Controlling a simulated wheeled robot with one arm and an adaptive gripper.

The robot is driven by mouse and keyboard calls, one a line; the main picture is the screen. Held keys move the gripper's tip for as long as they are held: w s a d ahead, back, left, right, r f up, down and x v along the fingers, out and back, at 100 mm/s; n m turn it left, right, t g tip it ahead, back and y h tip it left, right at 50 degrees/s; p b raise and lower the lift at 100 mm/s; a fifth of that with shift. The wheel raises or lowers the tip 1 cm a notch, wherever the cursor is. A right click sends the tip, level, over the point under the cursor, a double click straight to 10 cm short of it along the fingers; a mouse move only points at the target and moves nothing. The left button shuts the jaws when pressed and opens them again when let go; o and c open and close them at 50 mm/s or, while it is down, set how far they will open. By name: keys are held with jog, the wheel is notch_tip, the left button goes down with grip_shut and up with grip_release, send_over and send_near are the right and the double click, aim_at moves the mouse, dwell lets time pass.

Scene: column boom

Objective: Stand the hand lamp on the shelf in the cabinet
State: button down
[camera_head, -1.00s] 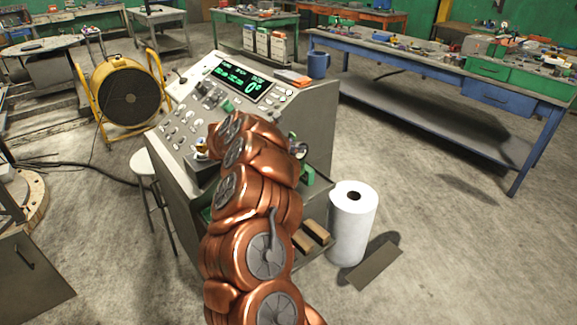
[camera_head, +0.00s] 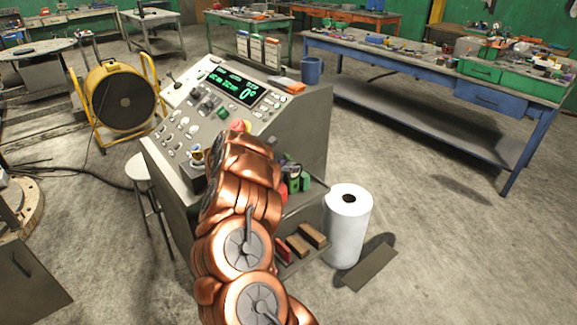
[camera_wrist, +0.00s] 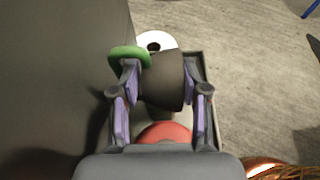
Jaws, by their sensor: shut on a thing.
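The hand lamp (camera_wrist: 163,82) looks like a dark, rounded body in the wrist view. My gripper (camera_wrist: 160,75) is shut on it, with one purple-padded finger on each side. A green rounded piece (camera_wrist: 130,54) lies against its upper left; I cannot tell whether it belongs to the lamp. In the head view my copper arm hides most of the gripper. The cabinet seems to be the grey console (camera_head: 299,130), and its low open shelf (camera_head: 312,258) shows at the front right. I cannot tell whether the lamp touches anything below.
Wooden blocks (camera_head: 312,236) and a red block (camera_head: 284,251) lie on the low shelf. A green block (camera_head: 305,182) is beside the arm. A red round thing (camera_wrist: 165,133) is below the gripper.

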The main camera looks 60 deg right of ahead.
jog(key=shift+f+b, duration=0.15)
jog(key=shift+b, duration=0.15)
jog(key=c, duration=0.6)
grip_release()
